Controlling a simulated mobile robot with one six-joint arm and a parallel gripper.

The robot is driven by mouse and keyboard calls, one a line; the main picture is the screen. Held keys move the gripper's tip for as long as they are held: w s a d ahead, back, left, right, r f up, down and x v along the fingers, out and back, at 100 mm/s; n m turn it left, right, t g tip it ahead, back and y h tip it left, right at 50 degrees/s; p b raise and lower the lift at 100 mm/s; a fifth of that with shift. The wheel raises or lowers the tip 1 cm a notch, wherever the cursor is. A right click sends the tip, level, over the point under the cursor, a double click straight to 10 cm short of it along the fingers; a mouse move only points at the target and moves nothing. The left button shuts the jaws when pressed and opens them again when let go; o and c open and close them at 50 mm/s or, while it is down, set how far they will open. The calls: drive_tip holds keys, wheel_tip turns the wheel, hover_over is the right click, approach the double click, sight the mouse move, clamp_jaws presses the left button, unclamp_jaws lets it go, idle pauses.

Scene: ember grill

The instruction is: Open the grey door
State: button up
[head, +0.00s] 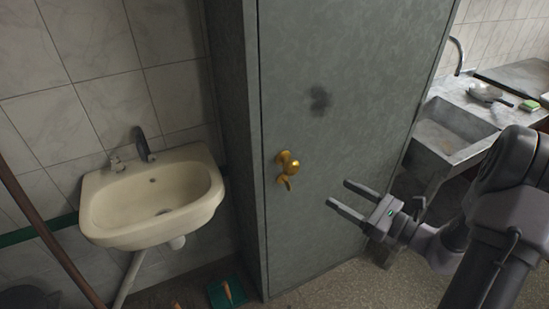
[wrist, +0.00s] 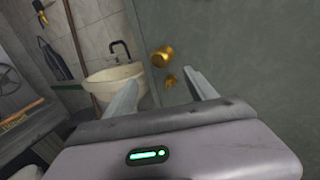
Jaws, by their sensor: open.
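The grey door (head: 335,130) stands upright in its grey frame and looks closed in the head view. It has a dark smudge on its upper part. A brass knob (head: 287,160) with a smaller brass piece (head: 286,181) just below sits near the door's left edge. My gripper (head: 338,195) is open and empty, to the right of and a little below the knob, apart from it. In the wrist view, the knob (wrist: 162,56) and the lower brass piece (wrist: 170,80) show ahead, beyond and between the open fingers (wrist: 165,86).
A cream washbasin (head: 150,195) hangs on the tiled wall left of the door. A wooden pole (head: 50,235) leans at the far left. A green dustpan (head: 227,292) lies on the floor by the frame. A stone sink (head: 450,135) stands at right. Speckled floor before the door is clear.

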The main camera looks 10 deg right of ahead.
sight(296, 168)
drive_tip(key=b+x, duration=0.2)
drive_tip(key=x, duration=1.5)
drive_tip(key=shift+a+b, duration=0.15)
drive_tip(key=shift+b, duration=0.2)
clamp_jaws()
